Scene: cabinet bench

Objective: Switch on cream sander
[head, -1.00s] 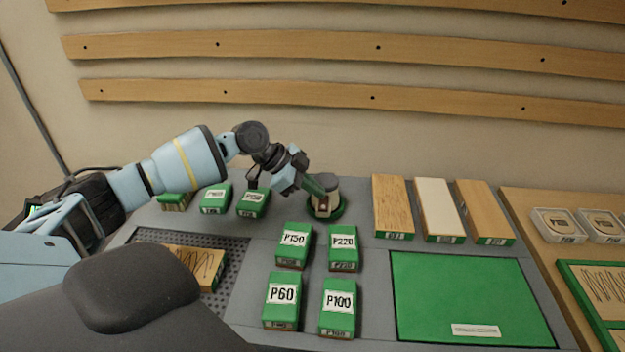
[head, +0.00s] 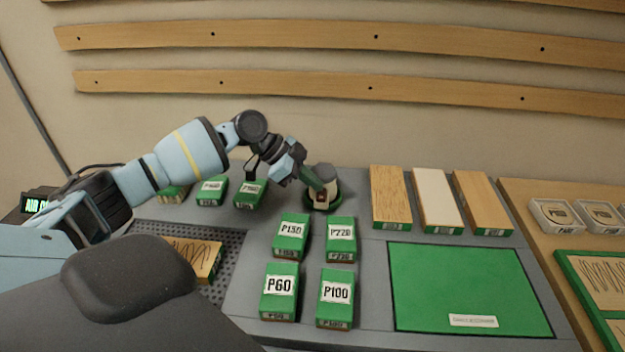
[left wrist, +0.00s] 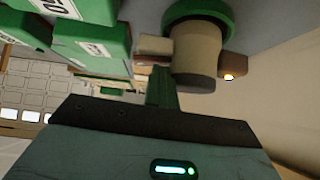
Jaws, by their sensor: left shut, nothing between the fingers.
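The cream sander (head: 326,173) stands upright at the back of the bench, with a cream body and a green round base. In the left wrist view the sander's body (left wrist: 197,58) shows close up, with brown blocks at its sides. My right gripper is not in view.
Green labelled blocks, including P150 (head: 291,232) and P220 (head: 341,232), stand in front of the sander. More green blocks (head: 249,193) are to its left. Wooden boards (head: 390,195) lie to its right, behind a green mat (head: 466,285). A perforated panel (head: 222,290) is at left.

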